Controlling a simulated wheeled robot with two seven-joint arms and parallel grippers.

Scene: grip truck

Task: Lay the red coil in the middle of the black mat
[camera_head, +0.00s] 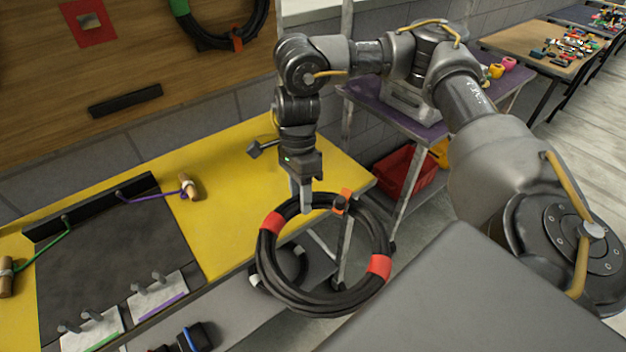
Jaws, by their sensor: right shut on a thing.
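The red coil (273,265) is a loop of black cable with red bands and an orange clip at its top. My right gripper (305,203) is shut on the upper part of its ring. The coil hangs, facing the camera, in front of the yellow table's right front edge. The black mat (110,255) lies on the table at the left, and the coil is well to its right and apart from it. My left gripper is not in view.
The yellow table (235,200) is bare between mat and coil. A black rail (90,212) with purple and green cords runs along the mat's back edge. White plates with pegs (158,295) stand at its front. Another black coil (225,40) hangs on the wooden board.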

